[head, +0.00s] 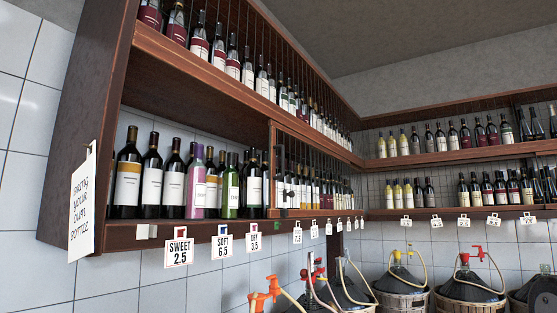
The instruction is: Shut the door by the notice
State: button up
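The notice (84,205), a white tag reading "bring your own bottle", hangs on the left end of the wooden wall shelf (75,130). Beside it, the left part of the lower shelf stands open, with several bottles (172,180) in plain view. To the right of this opening, a wooden-framed front (271,165) stands before more bottles, with a dark upright fitting near its left edge. It looks like the door, but I cannot tell for sure how it is mounted. My gripper is not in view.
Price tags (180,252) hang under the shelf edge. Orange taps (262,296) rise at the bottom centre. More bottle shelves (460,158) line the right wall. The tiled wall at lower left is clear.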

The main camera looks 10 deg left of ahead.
aim_at(273, 214)
jog(key=u, duration=0.05)
jog(key=i, duration=1)
jog(key=z, duration=0.05)
